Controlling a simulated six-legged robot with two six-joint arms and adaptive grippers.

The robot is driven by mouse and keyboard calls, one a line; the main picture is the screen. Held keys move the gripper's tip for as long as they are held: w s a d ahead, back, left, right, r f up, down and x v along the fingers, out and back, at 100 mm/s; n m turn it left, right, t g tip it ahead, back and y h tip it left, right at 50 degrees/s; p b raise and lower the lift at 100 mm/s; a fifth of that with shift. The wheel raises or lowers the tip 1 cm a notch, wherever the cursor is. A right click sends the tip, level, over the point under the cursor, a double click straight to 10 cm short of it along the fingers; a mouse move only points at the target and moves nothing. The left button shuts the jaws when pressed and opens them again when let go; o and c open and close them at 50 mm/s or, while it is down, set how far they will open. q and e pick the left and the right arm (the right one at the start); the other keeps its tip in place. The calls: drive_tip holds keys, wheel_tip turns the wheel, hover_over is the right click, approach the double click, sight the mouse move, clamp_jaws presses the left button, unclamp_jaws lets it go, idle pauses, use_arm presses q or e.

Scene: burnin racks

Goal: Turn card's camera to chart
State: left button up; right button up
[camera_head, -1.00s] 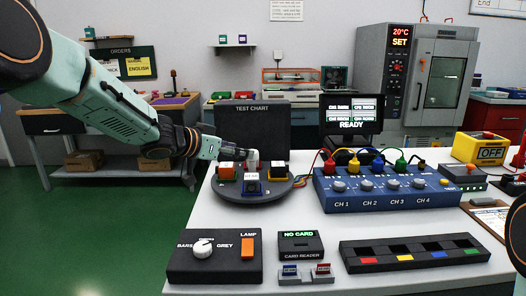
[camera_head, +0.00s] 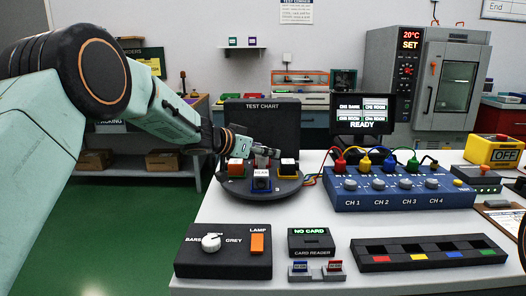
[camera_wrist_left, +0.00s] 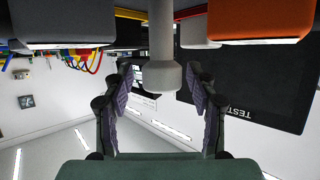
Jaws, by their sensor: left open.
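A dark round turntable (camera_head: 248,195) stands on the white bench with small camera blocks on it: an orange one (camera_head: 236,168), a blue one (camera_head: 261,181) and a yellow one (camera_head: 289,168). A black test chart panel (camera_head: 262,114) stands behind it. My left gripper (camera_head: 268,152) is open, just above the turntable's middle. In the left wrist view, which looks upside down, a pale post (camera_wrist_left: 162,45) with a wider end reaches between the open fingers (camera_wrist_left: 158,82); I cannot see contact. My right gripper is not in view.
A blue channel box (camera_head: 405,195) is to the right. The monitor (camera_head: 363,112) reads READY.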

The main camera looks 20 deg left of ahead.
use_arm(q)
drive_tip(key=shift+s+a+r, duration=0.15)
drive_tip(key=shift+s+a, duration=0.05)
drive_tip(key=shift+a, duration=0.05)
drive_tip(key=c, duration=0.3)
drive_tip(key=shift+w+d, duration=0.1)
drive_tip(key=shift+d, duration=0.05)
drive_tip(key=shift+c, duration=1.4)
clamp_jaws()
